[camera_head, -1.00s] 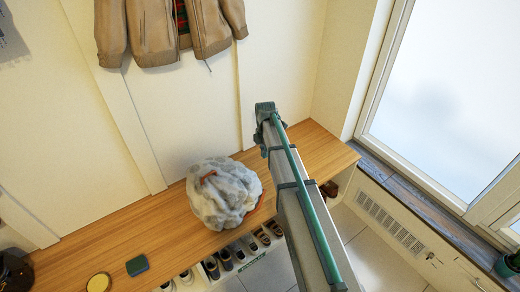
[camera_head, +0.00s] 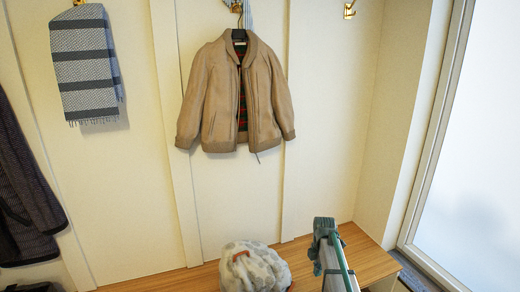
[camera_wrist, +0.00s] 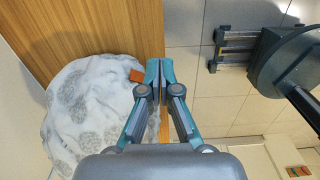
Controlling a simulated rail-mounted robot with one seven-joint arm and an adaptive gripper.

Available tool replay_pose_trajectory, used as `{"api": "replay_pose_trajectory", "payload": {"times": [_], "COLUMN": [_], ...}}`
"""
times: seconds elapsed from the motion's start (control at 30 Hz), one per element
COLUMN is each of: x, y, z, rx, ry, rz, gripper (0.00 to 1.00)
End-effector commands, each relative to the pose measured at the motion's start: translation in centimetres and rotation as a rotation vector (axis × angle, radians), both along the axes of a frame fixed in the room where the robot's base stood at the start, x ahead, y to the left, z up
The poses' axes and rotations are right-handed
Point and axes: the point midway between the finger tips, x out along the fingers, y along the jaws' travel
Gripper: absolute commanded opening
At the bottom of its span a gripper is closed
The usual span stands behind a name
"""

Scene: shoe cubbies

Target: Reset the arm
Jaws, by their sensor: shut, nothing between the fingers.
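My gripper (camera_wrist: 159,75) is shut and empty in the wrist view, its two fingertips together. It is over the front edge of the wooden bench top (camera_wrist: 85,25), to the right of a white and grey patterned bundle (camera_wrist: 85,115) with an orange tab. In the head view my arm (camera_head: 333,262) rises at the lower right, in front of the bench (camera_head: 365,248). The fingers are hard to make out there. The bundle (camera_head: 250,270) lies on the bench to the left of the arm, partly cut off by the picture's lower edge.
A tan jacket (camera_head: 218,100) hangs on the wall above the bundle. A striped scarf (camera_head: 84,65) and a dark coat (camera_head: 25,190) hang at the left. A window (camera_head: 465,150) is at the right. Tiled floor (camera_wrist: 225,95) lies beyond the bench edge.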

Motion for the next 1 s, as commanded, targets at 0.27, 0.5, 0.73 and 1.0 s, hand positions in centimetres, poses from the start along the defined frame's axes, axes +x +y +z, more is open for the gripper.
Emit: {"api": "replay_pose_trajectory", "payload": {"times": [0.27, 0.5, 0.73, 1.0], "x": [0.3, -1.3, -8.9, -21.3], "y": [0.0, 0.1, 1.2, 2.9], "z": [0.1, -0.7, -7.2, -15.7], "rx": [0.001, 0.009, -0.009, -0.112], "ry": [-0.021, -0.039, 0.021, 0.131], "rz": [-0.261, -0.573, -1.069, -1.552], "gripper": [0.0, 0.0, 0.0, 0.0]}}
